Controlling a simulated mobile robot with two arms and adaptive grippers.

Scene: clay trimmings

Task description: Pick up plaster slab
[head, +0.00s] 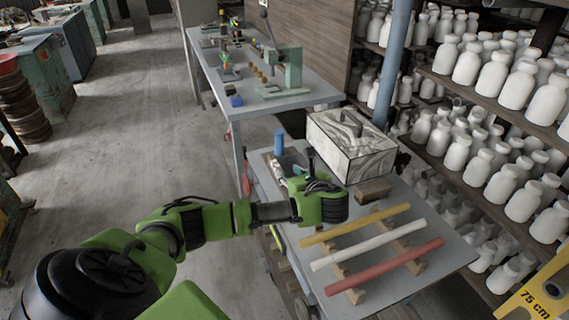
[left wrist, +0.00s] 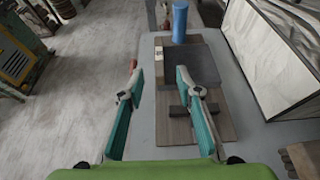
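A flat grey slab (left wrist: 192,66), which looks like the plaster slab, lies on a wooden board (left wrist: 172,130) at the bench's left edge in the left wrist view. In the head view my left gripper and arm largely hide this spot. My left gripper (left wrist: 158,74) is open and empty, with its teal-padded fingers apart. My right gripper is not in view.
A large white, dark-veined block (head: 352,146) stands right of the slab. A blue cylinder (head: 279,142) stands behind it. Yellow, white and red rods (head: 385,264) lie across wooden supports on the bench (head: 446,262). Shelves of white bottles line the right.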

